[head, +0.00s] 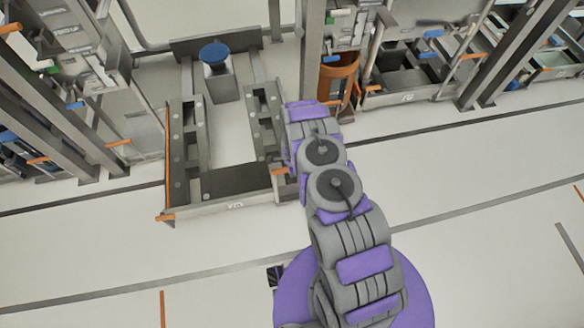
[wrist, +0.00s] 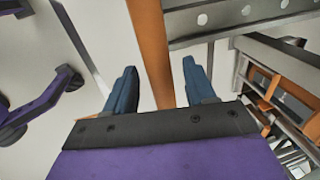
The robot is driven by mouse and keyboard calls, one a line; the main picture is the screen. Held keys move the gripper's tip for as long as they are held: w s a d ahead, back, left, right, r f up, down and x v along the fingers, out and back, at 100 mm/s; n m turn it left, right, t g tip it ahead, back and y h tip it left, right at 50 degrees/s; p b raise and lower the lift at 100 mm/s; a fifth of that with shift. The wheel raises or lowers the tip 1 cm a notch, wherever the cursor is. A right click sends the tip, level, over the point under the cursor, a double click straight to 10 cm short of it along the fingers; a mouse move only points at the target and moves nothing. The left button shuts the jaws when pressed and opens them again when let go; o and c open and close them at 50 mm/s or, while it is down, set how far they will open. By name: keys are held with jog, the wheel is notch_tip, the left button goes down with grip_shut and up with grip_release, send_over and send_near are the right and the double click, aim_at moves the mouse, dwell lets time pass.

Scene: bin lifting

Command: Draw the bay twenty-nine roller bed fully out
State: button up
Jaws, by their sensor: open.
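In the head view a low grey roller bed frame (head: 187,150) has two side rails with round studs and a front plate. Its label is too small to read. A short orange piece (head: 280,171) shows at its front right corner, beside my purple and grey arm. My arm hides the gripper in the head view. In the wrist view my gripper (wrist: 159,72) is open, with two blue-grey fingers apart. An orange bar (wrist: 150,45) runs between the fingers; I cannot tell whether either touches it. A grey beam with holes (wrist: 250,15) lies to its right.
A blue-topped post (head: 215,60) stands at the back of the bed. An orange bin (head: 340,78) and grey uprights stand to the right. Racks with orange handles line the left. The pale floor (head: 100,235) in front is mostly clear, with dark lines.

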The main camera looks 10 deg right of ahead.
jog(key=shift+c, duration=0.4)
grip_shut()
